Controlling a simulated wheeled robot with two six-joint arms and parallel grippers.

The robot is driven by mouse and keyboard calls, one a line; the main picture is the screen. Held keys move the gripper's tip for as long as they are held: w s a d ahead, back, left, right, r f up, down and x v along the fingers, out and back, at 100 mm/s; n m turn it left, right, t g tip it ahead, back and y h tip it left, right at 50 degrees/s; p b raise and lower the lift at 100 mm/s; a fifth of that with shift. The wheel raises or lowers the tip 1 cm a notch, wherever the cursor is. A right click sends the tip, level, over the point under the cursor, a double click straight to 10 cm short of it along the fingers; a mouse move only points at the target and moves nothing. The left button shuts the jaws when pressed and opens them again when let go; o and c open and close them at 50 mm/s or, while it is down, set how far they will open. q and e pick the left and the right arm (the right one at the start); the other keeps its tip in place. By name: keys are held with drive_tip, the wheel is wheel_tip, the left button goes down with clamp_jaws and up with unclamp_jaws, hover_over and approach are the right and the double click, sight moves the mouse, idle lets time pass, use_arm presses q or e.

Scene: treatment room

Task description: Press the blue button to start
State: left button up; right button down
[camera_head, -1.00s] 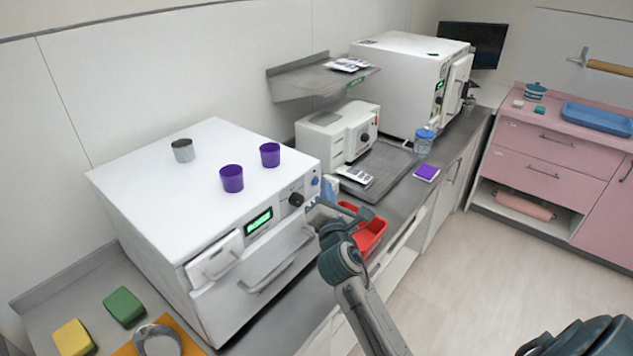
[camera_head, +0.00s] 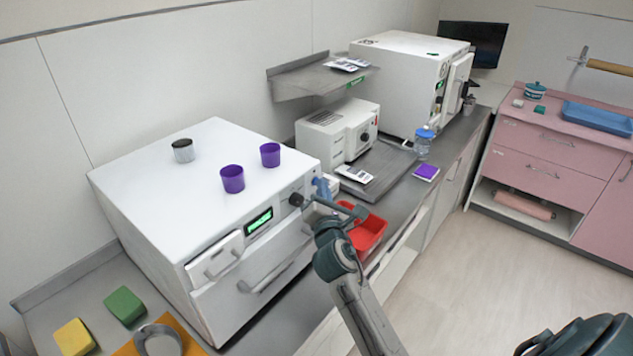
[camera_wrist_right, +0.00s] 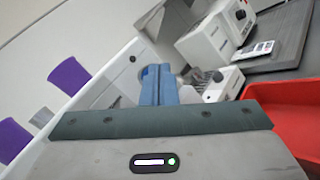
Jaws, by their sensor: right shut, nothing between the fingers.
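The white machine (camera_head: 205,215) on the left counter has a green lit display (camera_head: 259,220) and a dark knob (camera_head: 296,199) on its front panel. My right gripper (camera_head: 322,186) is at the panel's right end, just right of the knob, where the blue button is. Its blue fingers are shut and empty, and they point at the panel in the right wrist view (camera_wrist_right: 159,85). The fingers cover most or all of the button, so I cannot tell whether they touch it. My left gripper is out of view.
Two purple cups (camera_head: 232,179) (camera_head: 270,155) and a metal cup (camera_head: 183,150) stand on the machine. A red bin (camera_head: 368,236) is right of my right gripper. A smaller white device (camera_head: 335,135) and a grey tray (camera_head: 385,172) are behind it.

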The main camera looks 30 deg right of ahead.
drive_tip(key=shift+w, duration=0.15)
idle(0.5)
drive_tip(key=shift+s+d+p, duration=0.3)
drive_tip(key=shift+s, duration=0.45)
drive_tip(key=shift+s, duration=0.1)
drive_tip(key=shift+s+d+p, duration=0.1)
drive_tip(key=shift+s+d, duration=0.2)
drive_tip(key=shift+s, duration=0.45)
drive_tip(key=shift+s+d+p, duration=0.1)
drive_tip(key=shift+s+d, duration=0.25)
drive_tip(key=shift+s, duration=0.35)
drive_tip(key=shift+s+d+p, duration=0.1)
drive_tip(key=shift+s+d, duration=0.2)
drive_tip(key=shift+s, duration=0.45)
